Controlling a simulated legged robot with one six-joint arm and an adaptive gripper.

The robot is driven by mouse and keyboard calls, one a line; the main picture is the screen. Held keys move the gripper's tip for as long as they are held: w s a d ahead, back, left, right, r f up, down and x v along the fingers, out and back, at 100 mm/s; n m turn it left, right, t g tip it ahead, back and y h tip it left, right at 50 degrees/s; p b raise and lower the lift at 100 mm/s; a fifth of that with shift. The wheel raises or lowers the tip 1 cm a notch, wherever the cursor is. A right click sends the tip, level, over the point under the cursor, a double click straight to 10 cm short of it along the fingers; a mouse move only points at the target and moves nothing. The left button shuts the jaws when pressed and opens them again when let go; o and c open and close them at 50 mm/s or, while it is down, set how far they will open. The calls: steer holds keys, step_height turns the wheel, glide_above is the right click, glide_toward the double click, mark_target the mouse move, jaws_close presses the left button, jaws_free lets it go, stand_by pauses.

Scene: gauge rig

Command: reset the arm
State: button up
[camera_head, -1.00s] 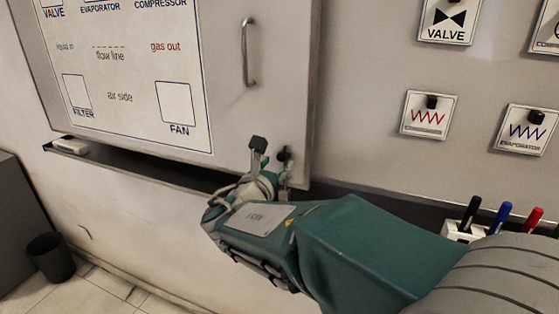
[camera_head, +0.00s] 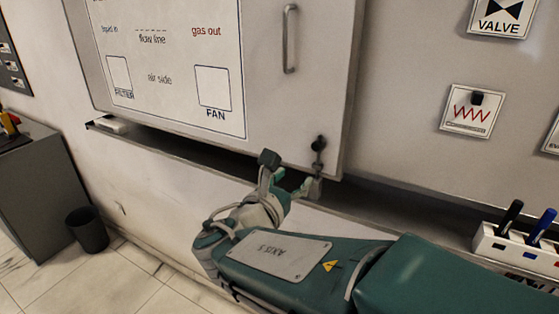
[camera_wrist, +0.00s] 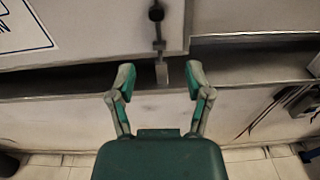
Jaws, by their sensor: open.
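My gripper (camera_head: 288,174) is open and empty, just below the lower right corner of the white panel door (camera_head: 262,75). My green arm reaches in from the lower right. A dark round lock or knob (camera_head: 318,143) sits on that corner, with a small grey tag or key (camera_head: 315,187) hanging below it. In the wrist view my gripper (camera_wrist: 160,80) has its fingers spread, and the grey tag (camera_wrist: 162,72) appears in the gap between them. I cannot tell whether the tag touches a finger.
A narrow ledge (camera_head: 400,203) runs under the panel. A marker holder (camera_head: 510,250) stands on it at right. A grey handle (camera_head: 289,38) is on the door. Cards (camera_head: 471,111) hang on the right wall. A grey cabinet (camera_head: 40,190) and black bin (camera_head: 87,229) stand left.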

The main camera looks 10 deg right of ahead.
steer(key=s+d+f+m+g+y, duration=0.3)
steer(key=s+d+f+m+g, duration=0.75)
steer(key=m, duration=0.45)
steer(key=s+a+m+t+y, duration=0.2)
steer(key=s+m+y, duration=0.5)
steer(key=m, duration=0.6)
steer(key=shift+s+a+m+y, duration=0.3)
steer(key=shift+a+y, duration=0.1)
steer(key=shift+a, duration=0.45)
